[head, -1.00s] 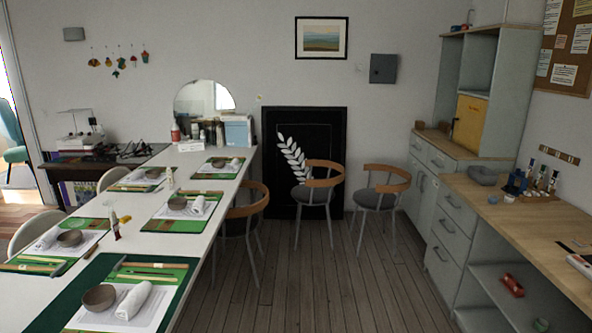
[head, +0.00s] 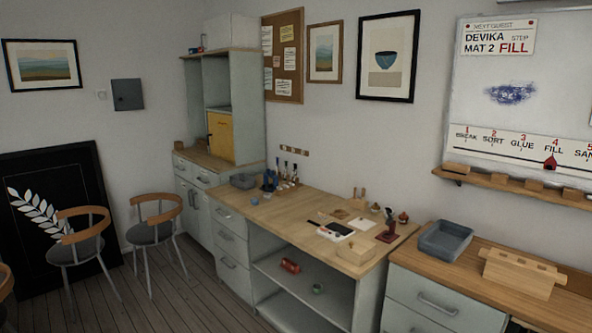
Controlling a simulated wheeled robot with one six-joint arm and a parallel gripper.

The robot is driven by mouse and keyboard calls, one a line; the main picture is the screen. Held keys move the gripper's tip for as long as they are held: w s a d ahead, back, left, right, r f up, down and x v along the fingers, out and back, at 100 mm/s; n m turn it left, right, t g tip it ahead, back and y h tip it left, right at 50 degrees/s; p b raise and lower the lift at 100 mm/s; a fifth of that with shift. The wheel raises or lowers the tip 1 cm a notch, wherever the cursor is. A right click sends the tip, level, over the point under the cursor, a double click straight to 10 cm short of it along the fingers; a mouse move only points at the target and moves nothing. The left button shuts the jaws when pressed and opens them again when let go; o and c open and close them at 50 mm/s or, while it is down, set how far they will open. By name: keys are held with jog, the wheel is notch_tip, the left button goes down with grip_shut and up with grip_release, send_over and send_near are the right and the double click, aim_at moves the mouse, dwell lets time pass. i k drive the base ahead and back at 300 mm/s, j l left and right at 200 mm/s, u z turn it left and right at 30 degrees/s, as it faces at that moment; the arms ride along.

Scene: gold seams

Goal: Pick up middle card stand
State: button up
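No thing is plainly a card stand at this size. A row of several small wooden blocks sits on the wall ledge (head: 520,191) under the whiteboard. They include a left block (head: 457,168), one further right (head: 497,178), and another (head: 534,185) below the red house marker. I cannot tell whether these are the card stands, and the row may run on past the right edge. My gripper is not in view.
A wooden counter (head: 468,262) at right bears a grey tray (head: 445,240) and a notched wooden block (head: 520,272). The workbench (head: 275,215) holds tools and small items. Two chairs (head: 82,243) (head: 157,232) stand at left. Floor between chairs and cabinets is clear.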

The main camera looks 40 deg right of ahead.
aim_at(530, 184)
jog(key=z, duration=2.8)
jog(key=i+z, duration=0.1)
